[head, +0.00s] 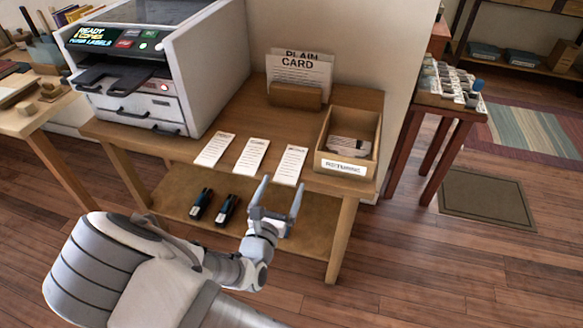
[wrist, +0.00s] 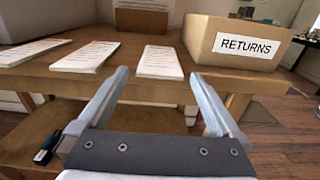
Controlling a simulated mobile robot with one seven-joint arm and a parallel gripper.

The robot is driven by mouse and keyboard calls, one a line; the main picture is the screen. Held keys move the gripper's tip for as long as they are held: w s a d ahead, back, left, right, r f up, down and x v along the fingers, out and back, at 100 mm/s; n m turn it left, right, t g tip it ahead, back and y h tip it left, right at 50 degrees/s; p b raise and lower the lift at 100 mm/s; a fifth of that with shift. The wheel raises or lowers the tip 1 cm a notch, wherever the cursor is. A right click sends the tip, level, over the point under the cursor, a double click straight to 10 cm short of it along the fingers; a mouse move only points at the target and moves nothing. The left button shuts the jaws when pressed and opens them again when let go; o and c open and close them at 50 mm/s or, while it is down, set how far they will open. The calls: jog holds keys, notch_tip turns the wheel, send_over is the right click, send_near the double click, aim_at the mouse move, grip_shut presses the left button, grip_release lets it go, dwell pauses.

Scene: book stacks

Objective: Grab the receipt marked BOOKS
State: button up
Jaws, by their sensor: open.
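Three white paper slips lie in a row on the wooden table: a left slip (head: 214,150), a middle slip (head: 251,156) and a right slip (head: 290,165). Each has a printed heading and lines, too small for me to read, so I cannot tell which says BOOKS. The wrist view shows the left slip (wrist: 37,50), the middle slip (wrist: 85,57) and the right slip (wrist: 160,62). My gripper (head: 283,190) is open and empty at the table's front edge. In the wrist view, its fingers (wrist: 158,85) point toward the right slip, apart from it.
A wooden box (head: 346,166) labelled RETURNS stands right of the slips. A PLAIN CARD holder (head: 295,95) stands behind them. A printer (head: 150,75) fills the table's left. Two dark handheld items (head: 214,207) lie on the lower shelf (head: 270,230).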

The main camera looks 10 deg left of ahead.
jog(key=shift+w, duration=0.55)
jog(key=c, duration=1.2)
jog(key=shift+c, duration=0.2)
